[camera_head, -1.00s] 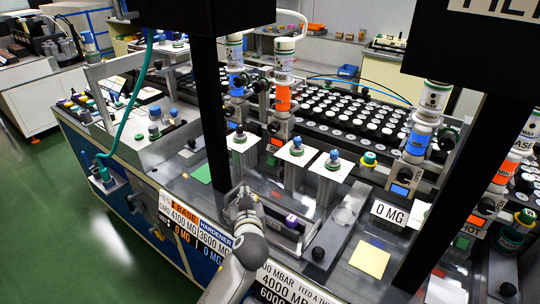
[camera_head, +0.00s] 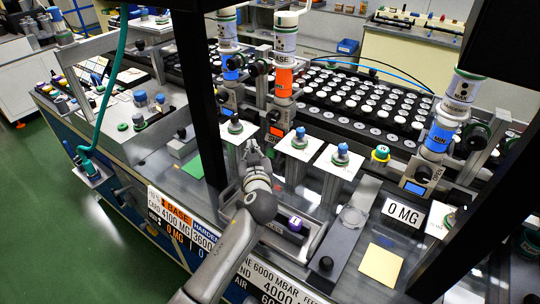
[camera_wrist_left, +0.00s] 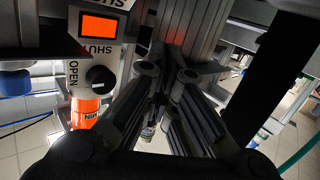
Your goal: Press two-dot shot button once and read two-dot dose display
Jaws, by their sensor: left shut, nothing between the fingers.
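My left gripper (camera_head: 253,153) is shut and empty, just in front of the row of white pedestals; it also shows in the left wrist view (camera_wrist_left: 168,72). Three white pedestals carry round button-like tops: a dark teal one (camera_head: 235,126) just behind-left of the gripper, and two blue ones (camera_head: 299,136) (camera_head: 341,152) to its right. I cannot tell which is the two-dot shot button. An orange display (camera_head: 275,131) sits under the orange-banded bottle (camera_head: 284,82), and shows large and without readable digits in the wrist view (camera_wrist_left: 99,26). A blue display (camera_head: 415,187) is at right. My right gripper is not visible.
A "0 MG" plate (camera_head: 403,212), a yellow note (camera_head: 381,264) and a green note (camera_head: 194,167) lie on the bench. Dark posts (camera_head: 207,100) cross the view. A purple-topped part (camera_head: 296,223) is right of my left arm. A cup tray (camera_head: 350,100) stands behind.

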